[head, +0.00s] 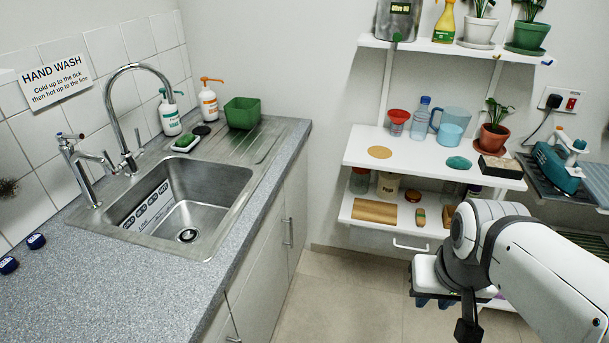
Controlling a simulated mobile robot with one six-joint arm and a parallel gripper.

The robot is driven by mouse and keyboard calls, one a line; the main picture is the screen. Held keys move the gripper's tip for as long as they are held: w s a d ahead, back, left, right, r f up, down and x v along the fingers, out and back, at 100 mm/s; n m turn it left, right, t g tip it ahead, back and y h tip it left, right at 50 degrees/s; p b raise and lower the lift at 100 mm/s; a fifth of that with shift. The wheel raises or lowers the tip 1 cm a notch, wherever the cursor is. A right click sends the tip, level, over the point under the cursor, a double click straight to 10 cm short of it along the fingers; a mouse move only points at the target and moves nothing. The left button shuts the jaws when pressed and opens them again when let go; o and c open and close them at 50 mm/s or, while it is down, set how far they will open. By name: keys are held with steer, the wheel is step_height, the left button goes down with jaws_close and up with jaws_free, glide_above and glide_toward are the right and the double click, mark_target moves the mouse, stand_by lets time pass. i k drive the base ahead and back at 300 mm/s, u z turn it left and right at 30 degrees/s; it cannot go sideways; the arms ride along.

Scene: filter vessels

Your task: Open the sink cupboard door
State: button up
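The sink (205,185) is set in a grey speckled counter at the left. Below it is the pale cupboard front, with a door (262,285) that looks closed, flush with the front. An upright bar handle (289,232) shows farther back along the front, and part of another handle (233,339) shows at the bottom edge. Which handle belongs to which door is hard to tell. My gripper (468,328) is at the lower right, well apart from the cupboard. Only a dark part of it shows, and its fingers cannot be made out.
Bare tiled floor (345,295) lies between the cupboard front and my arm. White shelves (400,155) with bottles, jars and plants stand against the back wall. A low white shelf or drawer with a bar handle (411,245) is near my arm. A dark bench (597,183) is at the right.

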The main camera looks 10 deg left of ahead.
mark_target(255, 312)
steer(key=u, duration=0.2)
steer(key=i, duration=1.1)
steer(key=u, duration=0.3)
